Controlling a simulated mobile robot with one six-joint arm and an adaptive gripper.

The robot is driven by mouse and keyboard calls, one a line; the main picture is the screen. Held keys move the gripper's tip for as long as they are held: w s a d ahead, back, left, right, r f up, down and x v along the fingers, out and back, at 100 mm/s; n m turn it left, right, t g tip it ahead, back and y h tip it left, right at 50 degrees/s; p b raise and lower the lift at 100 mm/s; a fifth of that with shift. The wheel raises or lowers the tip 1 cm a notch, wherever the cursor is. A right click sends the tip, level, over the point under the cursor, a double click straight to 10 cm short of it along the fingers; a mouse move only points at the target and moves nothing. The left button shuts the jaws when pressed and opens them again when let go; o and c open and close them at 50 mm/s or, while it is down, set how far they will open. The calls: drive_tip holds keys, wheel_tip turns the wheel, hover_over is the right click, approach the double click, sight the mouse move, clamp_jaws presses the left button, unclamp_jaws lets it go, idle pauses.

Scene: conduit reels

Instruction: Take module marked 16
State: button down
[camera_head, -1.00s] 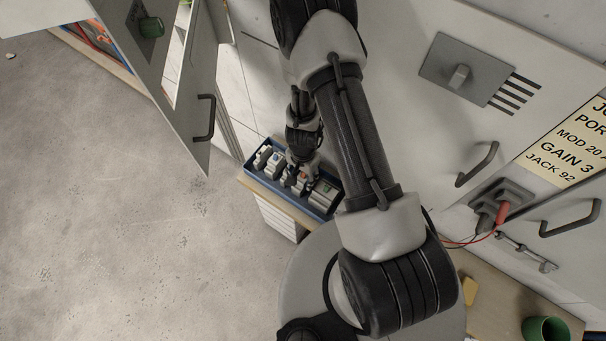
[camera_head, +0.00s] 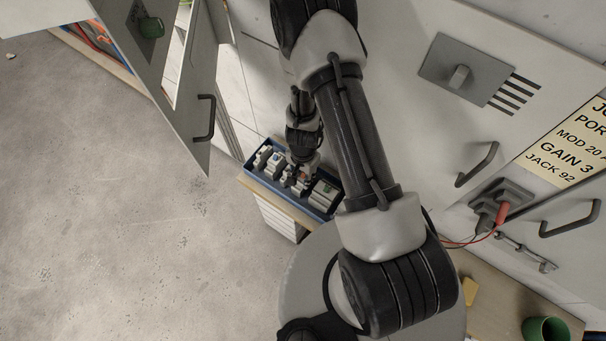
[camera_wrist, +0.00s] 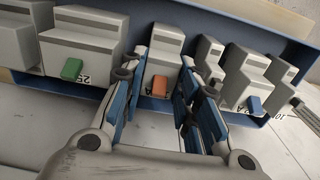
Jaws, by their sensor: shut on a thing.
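Several grey-white modules stand in a row in a blue tray (camera_head: 260,183), which also shows in the wrist view (camera_wrist: 290,52). My gripper (camera_wrist: 160,88) is shut on a module with an orange tab (camera_wrist: 165,45), with a finger on each side of it. No mark can be read on this module. Left of it is a wide module with a green tab (camera_wrist: 85,42) and a mark like 25. Right of it is a module with a blue tab (camera_wrist: 240,85). In the head view my gripper (camera_head: 301,178) is over the tray, and the held module is mostly hidden.
Neighbouring modules stand close on both sides of the fingers. An open cabinet door with a handle (camera_head: 205,118) is left of the tray. A panel with a rotary switch (camera_head: 459,76) and a yellow label sheet (camera_head: 570,145) are at right. A green cup (camera_head: 545,329) stands lower right.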

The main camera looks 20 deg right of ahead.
drive_tip(key=shift+r+p, duration=1.05)
idle(0.6)
drive_tip(key=shift+r+p, duration=2.95)
drive_tip(key=shift+p, duration=0.05)
